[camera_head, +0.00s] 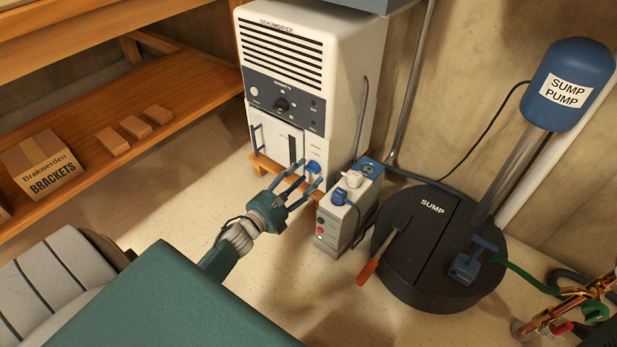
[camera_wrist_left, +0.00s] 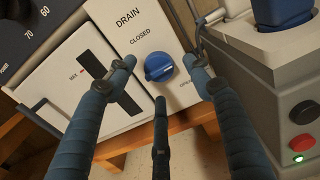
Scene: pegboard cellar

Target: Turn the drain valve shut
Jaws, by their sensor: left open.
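The drain valve is a round blue knob (camera_wrist_left: 158,68) on the white lower front of the dehumidifier (camera_head: 309,55). "DRAIN" and "CLOSED" are printed above it, and smaller print to its lower right is partly covered. The knob also shows in the head view (camera_head: 314,168). Which mark its ridge points at is hard to tell. My left gripper (camera_head: 302,180) is open and empty in front of the knob. In the left wrist view its fingers (camera_wrist_left: 160,78) are spread left, right and below the knob. I cannot tell whether they touch it. My right gripper is not in view.
A grey power box (camera_head: 335,222) with plugs and buttons stands close right of my left gripper. The black sump lid (camera_head: 400,250) with an orange-handled tool (camera_head: 367,272) lies further right. A wooden shelf (camera_head: 90,125) with a brackets box (camera_head: 42,165) is at left.

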